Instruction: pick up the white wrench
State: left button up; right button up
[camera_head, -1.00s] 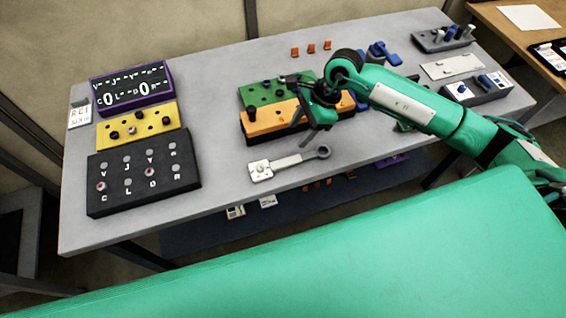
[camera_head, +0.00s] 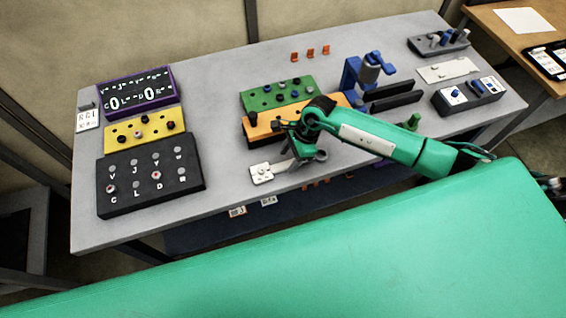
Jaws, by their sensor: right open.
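The white wrench (camera_head: 279,167) lies near the front edge of the grey table. My left gripper is out of view.
Behind my right gripper stand an orange block (camera_head: 260,131) and a green block (camera_head: 266,98). A black panel with knobs (camera_head: 130,200) is on the left. A blue clamp-like fixture (camera_head: 352,75) stands farther back. The table between panel and wrench is clear.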

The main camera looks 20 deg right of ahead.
aim_at(270, 171)
jog(key=shift+p+x, duration=0.4)
jog(key=shift+x, duration=0.85)
jog(key=shift+a+f, duration=0.1)
jog(key=shift+f, duration=0.1)
jog(key=shift+b, duration=0.3)
jog(key=shift+c, duration=0.2)
grip_shut()
